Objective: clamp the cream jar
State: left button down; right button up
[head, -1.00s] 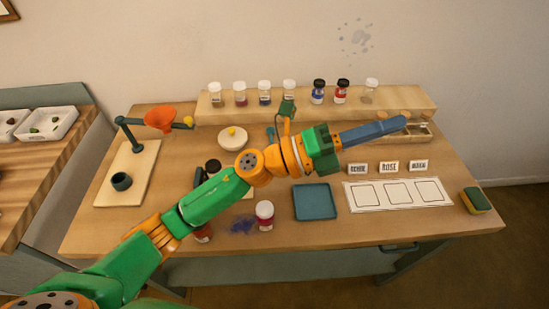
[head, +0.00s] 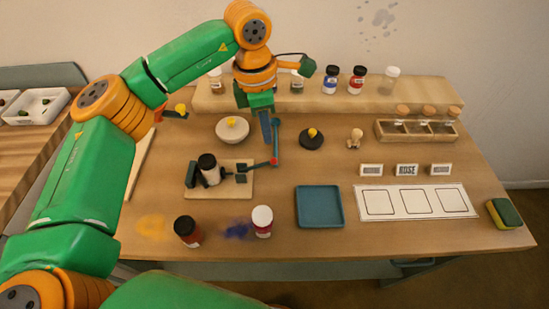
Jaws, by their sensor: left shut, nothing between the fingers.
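A jar with a black lid and pale body (head: 210,174), which looks like the cream jar, stands upright in a dark clamp (head: 191,174) on a small wooden board (head: 232,192). The clamp's bar reaches toward the jar from the right; I cannot tell whether it touches. A teal lever (head: 276,140) with a red spot at its base stands upright at the board's right side. My left gripper (head: 267,138) points down just left of the lever, shut with nothing in it. I cannot tell whether it touches the lever. My right gripper is not in view.
Jars line the back shelf (head: 430,94).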

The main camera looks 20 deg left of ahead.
aim_at(272, 159)
pick_arm(q)
jog(key=shift+s, duration=0.1)
jog(key=f+b, duration=0.3)
jog(key=f, duration=0.1)
jog(key=f+b, duration=0.2)
jog(key=f, duration=0.1)
jog(key=shift+w+d+b, duration=0.2)
jog(key=shift+d+b, duration=0.15)
jog(key=shift+d, duration=0.05)
